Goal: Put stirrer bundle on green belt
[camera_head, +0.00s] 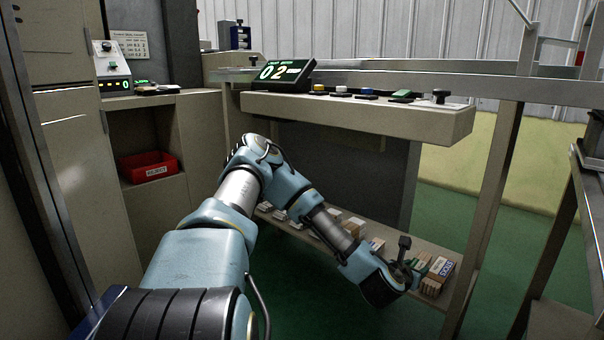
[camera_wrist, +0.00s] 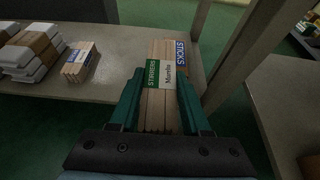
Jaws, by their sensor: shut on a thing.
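The stirrer bundle (camera_wrist: 158,100) is a pack of pale wooden sticks with a green and white label reading STIRRERS. My gripper (camera_wrist: 160,95) has its green fingers on both sides of it, shut on it, at the right end of the low shelf. In the head view the gripper (camera_head: 413,279) is low at the right, and a green bit of the bundle (camera_head: 422,263) shows beside it. I cannot tell whether the bundle still touches the shelf. I cannot make out a green belt in either view.
A bundle with a blue STICKS label (camera_head: 438,276) lies right beside the held one. Other packs (camera_wrist: 78,62) lie along the low shelf (camera_wrist: 110,90). A frame post (camera_head: 487,210) stands close on the right. A counter (camera_head: 360,115) with buttons is above; a red bin (camera_head: 147,166) is at left.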

